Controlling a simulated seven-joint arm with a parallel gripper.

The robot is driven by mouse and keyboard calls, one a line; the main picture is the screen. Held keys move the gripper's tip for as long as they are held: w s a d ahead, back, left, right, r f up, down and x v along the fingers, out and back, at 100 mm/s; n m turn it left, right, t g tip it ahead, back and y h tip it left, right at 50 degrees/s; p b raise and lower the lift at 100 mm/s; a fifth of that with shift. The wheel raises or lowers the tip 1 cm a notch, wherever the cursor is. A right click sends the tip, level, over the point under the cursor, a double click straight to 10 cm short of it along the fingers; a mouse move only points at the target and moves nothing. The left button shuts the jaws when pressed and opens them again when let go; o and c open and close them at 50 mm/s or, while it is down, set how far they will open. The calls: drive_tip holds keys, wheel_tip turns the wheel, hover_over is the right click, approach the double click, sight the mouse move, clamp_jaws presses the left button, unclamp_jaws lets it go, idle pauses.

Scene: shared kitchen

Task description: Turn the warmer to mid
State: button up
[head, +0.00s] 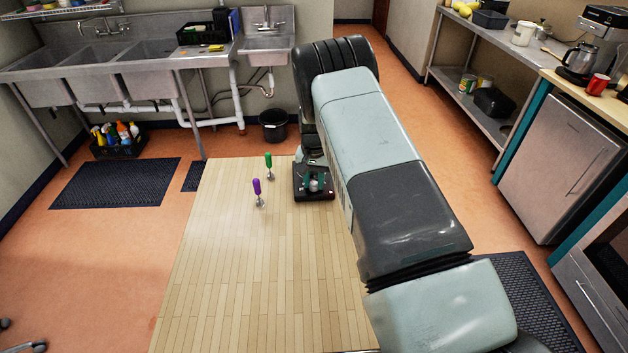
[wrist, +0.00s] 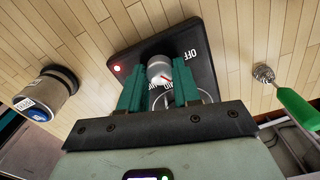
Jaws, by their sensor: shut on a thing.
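The warmer (head: 315,196) is a flat black square unit on the wooden table. In the wrist view the warmer (wrist: 205,35) fills the upper middle, with a silver knob (wrist: 157,70), a white "OFF" label and a lit red light (wrist: 116,68). My gripper (wrist: 160,82) has its teal fingers on either side of the knob and is shut on it. A red mark shows on the knob's face; the setting it points at is hard to read. Other lettering is partly hidden by the fingers. In the head view my gripper (head: 314,181) is over the warmer.
A metal and black canister (wrist: 50,92) is beside the warmer in the wrist view. The table's front left (head: 235,285) is clear.

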sight(314, 184)
drive_tip(key=m, duration=0.5)
drive_tip(key=shift+m, duration=0.4)
idle(0.4)
drive_tip(key=o, duration=1.1)
drive_tip(key=shift+c, duration=0.2)
drive_tip(key=shift+r, duration=0.1)
wheel_tip(314, 184, up, 11)
drive_tip(key=shift+f, duration=0.2)
